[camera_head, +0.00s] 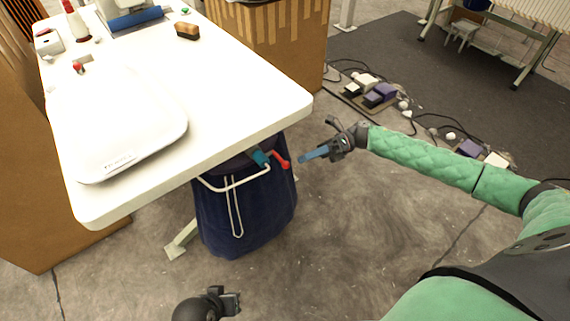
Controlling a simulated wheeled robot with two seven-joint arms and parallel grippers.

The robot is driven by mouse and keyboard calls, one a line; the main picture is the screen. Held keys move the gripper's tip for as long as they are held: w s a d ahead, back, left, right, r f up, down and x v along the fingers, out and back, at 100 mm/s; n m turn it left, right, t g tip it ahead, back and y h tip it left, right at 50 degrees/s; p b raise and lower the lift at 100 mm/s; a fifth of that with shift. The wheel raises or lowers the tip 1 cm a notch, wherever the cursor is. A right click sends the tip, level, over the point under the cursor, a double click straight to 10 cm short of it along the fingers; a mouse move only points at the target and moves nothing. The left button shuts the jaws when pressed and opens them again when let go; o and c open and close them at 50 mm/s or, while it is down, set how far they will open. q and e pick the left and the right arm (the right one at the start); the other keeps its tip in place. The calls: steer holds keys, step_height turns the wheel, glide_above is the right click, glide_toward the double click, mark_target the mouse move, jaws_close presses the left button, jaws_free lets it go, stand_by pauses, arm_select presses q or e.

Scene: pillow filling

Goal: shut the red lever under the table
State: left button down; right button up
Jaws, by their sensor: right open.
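The red lever (281,160) sticks out from under the right edge of the white table (235,95), beside a teal fitting (260,157). A dark blue bag (245,212) hangs below it, with a white wire frame at its front. My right gripper (312,153) is open and empty, just to the right of the lever, with a small gap between them. My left gripper (232,302) is at the bottom of the view, low and away from the table; its fingers are too small and dark to tell if they are open.
Cardboard boxes (270,45) stand behind. Foot pedals and cables (372,92) lie on the floor at the right. The floor in front of the bag is clear.

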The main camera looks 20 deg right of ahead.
mark_target(286, 165)
steer(key=shift+s+a+p, duration=0.2)
steer(key=shift+a+p, duration=0.15)
steer(key=shift+a, duration=0.9)
steer(key=shift+s+a+p, duration=0.2)
steer(key=shift+a+p, duration=0.1)
steer(key=shift+a, duration=1)
steer(key=shift+s+a+p, duration=0.2)
steer(key=shift+a+p, duration=0.15)
steer(key=shift+a, duration=0.9)
arm_select(q)
steer(key=shift+g+y, duration=0.4)
steer(key=v, duration=0.2)
steer(key=a+v, duration=0.1)
steer(key=v, duration=0.2)
steer(key=shift+w+f, duration=0.1)
steer(key=shift+w, duration=0.1)
